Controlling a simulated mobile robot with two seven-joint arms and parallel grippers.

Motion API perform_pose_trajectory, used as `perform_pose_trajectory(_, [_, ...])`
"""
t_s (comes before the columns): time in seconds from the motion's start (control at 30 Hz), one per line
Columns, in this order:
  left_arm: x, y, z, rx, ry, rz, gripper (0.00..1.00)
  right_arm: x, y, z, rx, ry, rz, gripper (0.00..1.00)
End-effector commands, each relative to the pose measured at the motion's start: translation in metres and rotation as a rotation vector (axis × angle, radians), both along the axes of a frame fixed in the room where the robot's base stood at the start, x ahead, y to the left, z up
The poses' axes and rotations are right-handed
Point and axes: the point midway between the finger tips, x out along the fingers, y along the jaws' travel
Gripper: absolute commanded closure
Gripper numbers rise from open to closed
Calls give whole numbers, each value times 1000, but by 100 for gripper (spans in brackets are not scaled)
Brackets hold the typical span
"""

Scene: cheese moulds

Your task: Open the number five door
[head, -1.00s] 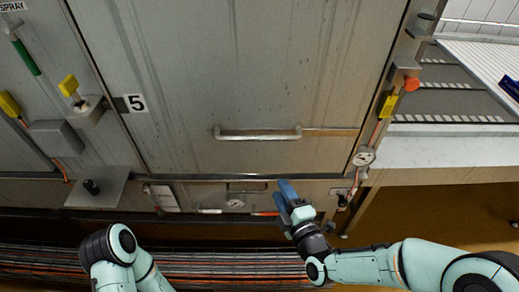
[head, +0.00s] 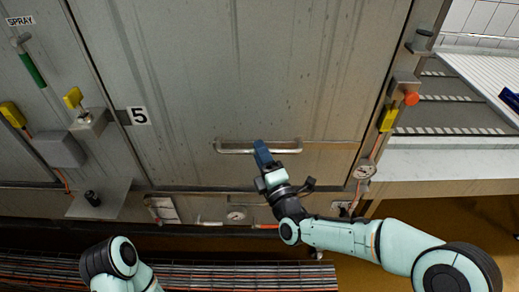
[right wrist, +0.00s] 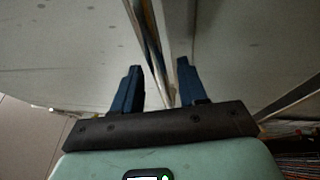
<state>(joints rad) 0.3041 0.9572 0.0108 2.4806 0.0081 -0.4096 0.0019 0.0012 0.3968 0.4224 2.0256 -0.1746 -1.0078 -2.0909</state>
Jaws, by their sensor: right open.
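The number five door (head: 230,75) is a large grey metal panel, shut, with a white label "5" (head: 138,116) at its left edge. A horizontal metal bar handle (head: 234,152) is near its lower part. My right gripper (head: 262,148) is open with its blue fingertips at the middle of the handle. In the right wrist view, a bar-like strip (right wrist: 152,45) runs between the two spread fingers of my right gripper (right wrist: 157,75); I cannot tell whether they touch it. Of my left arm, only a part shows at lower left; its gripper is out of view.
A yellow-handled latch fitting (head: 86,118) is left of the door, and a grey box (head: 58,150) stands beside it. A conveyor (head: 460,108) lies at the right.

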Motion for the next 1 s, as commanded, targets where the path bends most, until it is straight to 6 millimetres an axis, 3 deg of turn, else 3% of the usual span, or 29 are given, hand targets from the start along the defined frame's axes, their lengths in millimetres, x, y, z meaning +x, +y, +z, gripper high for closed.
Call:
perform_pose_trajectory(0.13, [-1,0,1,0,3,0,57,10,4,2,2,1,1,58])
perform_pose_trajectory(0.43, [-1,0,1,0,4,0,57,11,5,2,0,1,1,58])
perform_pose_trajectory(0.47, [-1,0,1,0,4,0,57,11,5,2,0,1,1,64])
perform_pose_trajectory(0.57, [-1,0,1,0,4,0,57,11,5,2,0,1,1,97])
perform_pose_trajectory(0.6, [-1,0,1,0,3,0,57,11,5,2,0,1,1,100])
perform_pose_trajectory(0.83, [-1,0,2,-1,4,-1,57,11,5,5,0,-1,1,100])
perform_pose_trajectory(1.0, [-2,0,7,-2,10,-2,57,11,5,27,-1,-9,1,100])
